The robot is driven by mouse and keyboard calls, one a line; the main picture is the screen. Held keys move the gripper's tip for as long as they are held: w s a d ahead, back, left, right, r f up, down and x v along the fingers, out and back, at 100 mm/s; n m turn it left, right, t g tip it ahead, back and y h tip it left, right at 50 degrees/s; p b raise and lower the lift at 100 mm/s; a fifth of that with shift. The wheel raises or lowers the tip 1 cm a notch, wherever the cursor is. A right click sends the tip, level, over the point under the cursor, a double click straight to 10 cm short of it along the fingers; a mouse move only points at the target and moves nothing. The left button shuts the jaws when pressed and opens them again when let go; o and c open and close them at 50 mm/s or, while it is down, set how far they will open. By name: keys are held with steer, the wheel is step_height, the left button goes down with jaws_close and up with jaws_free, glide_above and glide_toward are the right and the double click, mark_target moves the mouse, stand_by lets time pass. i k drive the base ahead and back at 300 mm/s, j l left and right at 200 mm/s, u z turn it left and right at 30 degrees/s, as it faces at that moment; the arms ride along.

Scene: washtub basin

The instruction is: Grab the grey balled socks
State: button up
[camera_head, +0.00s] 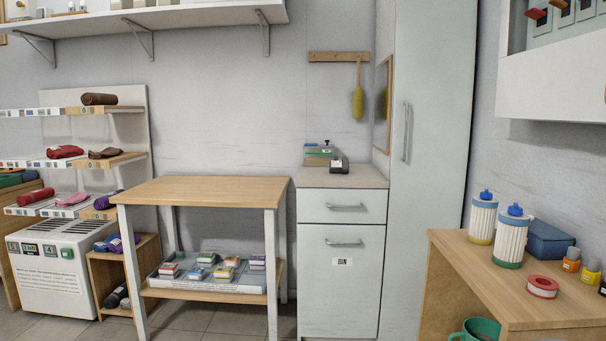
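No thing shows clearly as grey balled socks. A dark rolled bundle (116,296) with a paler grey part lies in the lower opening of the small wooden cubby at the left; it is too small and shaded to tell what it is. On the cubby's upper level lie blue and purple bundles (122,243). Several folded or rolled cloth items lie on the tiered shelves above, among them a brown roll (99,99), a red roll (35,197) and a purple one (107,200). My gripper is not in view.
A wooden-topped table (205,191) stands left of centre, with a tray of small boxes on its lower shelf. A white cabinet (342,260) and tall cupboard (432,150) stand right of it. A wooden unit (470,268) with bottles fills the right foreground. Some floor (190,322) shows in front.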

mark_target(342, 167)
steer(key=i+j+z, duration=0.3)
steer(key=j, duration=0.35)
steer(key=i+j+z, duration=0.1)
steer(key=i+j, duration=0.15)
steer(key=j, duration=0.1)
